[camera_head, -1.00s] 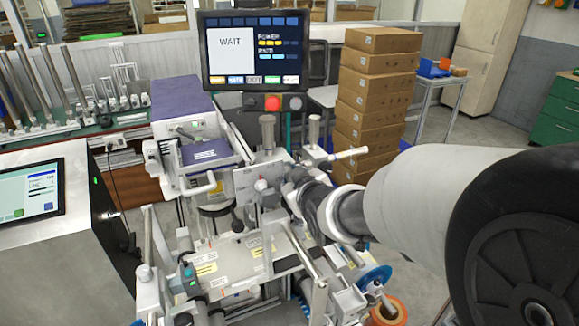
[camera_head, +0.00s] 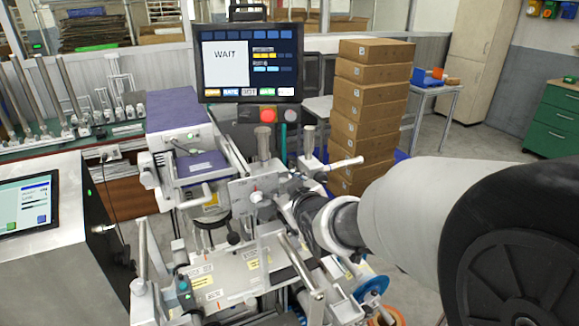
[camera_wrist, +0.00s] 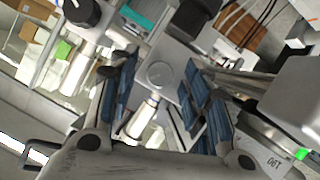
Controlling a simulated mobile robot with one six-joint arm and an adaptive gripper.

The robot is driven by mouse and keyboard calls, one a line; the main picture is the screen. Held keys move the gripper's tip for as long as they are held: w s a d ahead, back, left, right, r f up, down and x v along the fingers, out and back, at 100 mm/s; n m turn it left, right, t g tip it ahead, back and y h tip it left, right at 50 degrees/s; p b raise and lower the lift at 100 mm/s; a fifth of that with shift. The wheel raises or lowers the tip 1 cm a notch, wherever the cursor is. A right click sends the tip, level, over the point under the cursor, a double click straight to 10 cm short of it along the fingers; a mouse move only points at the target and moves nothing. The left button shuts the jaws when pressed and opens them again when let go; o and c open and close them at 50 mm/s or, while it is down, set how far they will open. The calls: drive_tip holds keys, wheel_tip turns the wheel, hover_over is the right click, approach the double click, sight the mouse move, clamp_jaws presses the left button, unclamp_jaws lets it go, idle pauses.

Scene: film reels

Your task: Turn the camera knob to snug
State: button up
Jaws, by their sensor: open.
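A round grey knob on a pale square block (camera_wrist: 160,73) shows between my gripper's fingertips in the wrist view; it looks like the camera knob, but I cannot confirm that. My gripper (camera_wrist: 160,98) is open, with a blue-padded finger on each side of the block and gaps visible. I cannot tell whether either pad touches it. In the head view my arm reaches in from the right, and its end is at the machine's upright grey plate (camera_head: 240,190). A small round light knob (camera_head: 257,197) is on that plate, left of my wrist. The fingertips are hard to make out there.
A monitor reading WAIT (camera_head: 248,62) stands behind the machine, with a red button (camera_head: 267,115) below it. Metal posts and a handle bar (camera_head: 345,163) crowd my wrist. Stacked cartons (camera_head: 365,110) stand behind. A grey console (camera_head: 50,270) is at left.

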drive_tip(key=shift+r+p, duration=0.15)
drive_tip(key=shift+p, duration=0.65)
drive_tip(key=s+d+r+m+y+p, duration=0.1)
drive_tip(key=s+d+r+m, duration=0.1)
drive_tip(key=s, duration=0.5)
drive_tip(key=s+d+r+m+g+y+p, duration=0.1)
drive_tip(key=s+d+r+m+p, duration=0.1)
drive_tip(key=s+d+r, duration=0.2)
drive_tip(key=s+d, duration=0.1)
drive_tip(key=s, duration=0.2)
drive_tip(key=shift+d+r+y, duration=0.15)
drive_tip(key=shift+d+y, duration=0.15)
drive_tip(key=shift+d, duration=0.05)
drive_tip(key=shift+s, duration=0.1)
